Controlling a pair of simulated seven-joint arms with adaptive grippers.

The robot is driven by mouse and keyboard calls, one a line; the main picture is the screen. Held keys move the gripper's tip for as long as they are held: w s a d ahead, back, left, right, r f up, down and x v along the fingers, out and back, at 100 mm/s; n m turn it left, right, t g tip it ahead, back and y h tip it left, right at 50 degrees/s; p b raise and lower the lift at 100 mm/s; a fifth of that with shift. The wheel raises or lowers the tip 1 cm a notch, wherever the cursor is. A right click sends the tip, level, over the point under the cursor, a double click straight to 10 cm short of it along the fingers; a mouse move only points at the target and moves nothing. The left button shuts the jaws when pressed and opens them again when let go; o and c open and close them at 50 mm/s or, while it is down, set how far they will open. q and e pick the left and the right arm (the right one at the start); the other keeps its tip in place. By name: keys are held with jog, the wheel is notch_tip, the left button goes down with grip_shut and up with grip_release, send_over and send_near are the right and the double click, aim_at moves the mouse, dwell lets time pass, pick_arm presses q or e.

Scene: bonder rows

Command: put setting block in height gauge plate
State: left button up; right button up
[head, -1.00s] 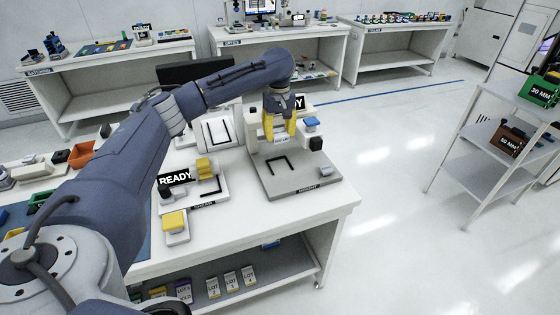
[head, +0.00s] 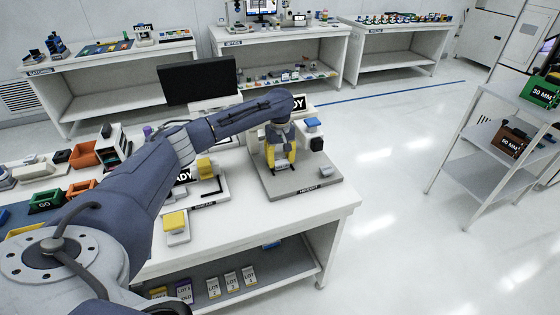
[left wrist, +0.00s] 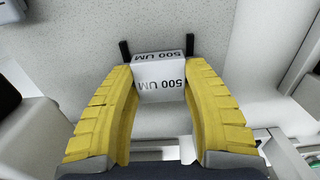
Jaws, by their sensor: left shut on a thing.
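The setting block (left wrist: 160,77) is a pale block marked 500 UM, held between the two yellow fingers of my left gripper (left wrist: 162,88) in the left wrist view. Black bracket arms (left wrist: 125,51) show on both sides of its far end. In the head view my left gripper (head: 281,166) is low over the grey height gauge plate (head: 325,191), at its black bracket. The fingers largely hide the block there. I cannot tell whether the block touches the plate. My right gripper is not in view.
A gauge part with a blue top (head: 313,123) stands at the plate's back, and a small grey piece (head: 326,173) lies at its right. A yellow-topped block (head: 175,222) stands front left. A shelf rack (head: 490,150) stands at right beyond open floor.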

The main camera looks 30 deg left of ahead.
aim_at(280, 159)
pick_arm(q)
jog(key=shift+f, duration=0.2)
jog(key=shift+f, duration=0.1)
jog(key=o, duration=1.4)
jog(key=shift+c, duration=0.2)
notch_tip(280, 159, up, 12)
